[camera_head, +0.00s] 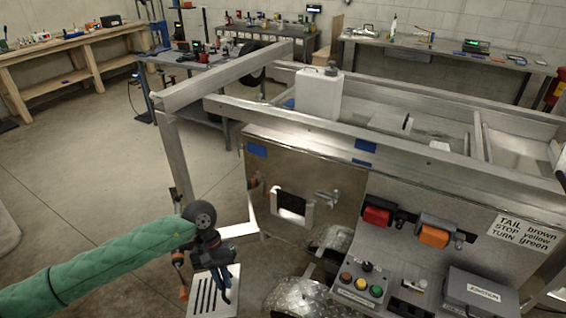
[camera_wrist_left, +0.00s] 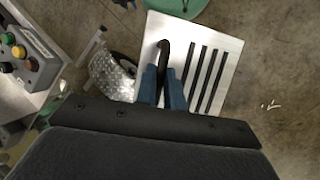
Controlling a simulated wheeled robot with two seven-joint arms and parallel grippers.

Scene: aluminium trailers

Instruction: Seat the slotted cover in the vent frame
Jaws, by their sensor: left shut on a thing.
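The slotted cover (camera_head: 207,292) is a pale metal plate with several dark slots. It hangs from my left gripper (camera_head: 222,272), in front of and to the left of the trailer panel, apart from it. In the left wrist view my blue fingers (camera_wrist_left: 161,88) are shut on the dark curved handle of the cover (camera_wrist_left: 229,62). The vent frame (camera_head: 291,203) is a white-edged opening with a dark inside, in the shiny metal trailer panel. It is up and to the right of the gripper. My right gripper is not in view.
The trailer panel (camera_head: 340,185) carries a small latch (camera_head: 327,197). To its right are red and orange lamps (camera_head: 432,237) and a button box (camera_head: 362,284). A white canister (camera_head: 318,92) stands on the trailer. Open floor (camera_head: 100,190) lies to the left.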

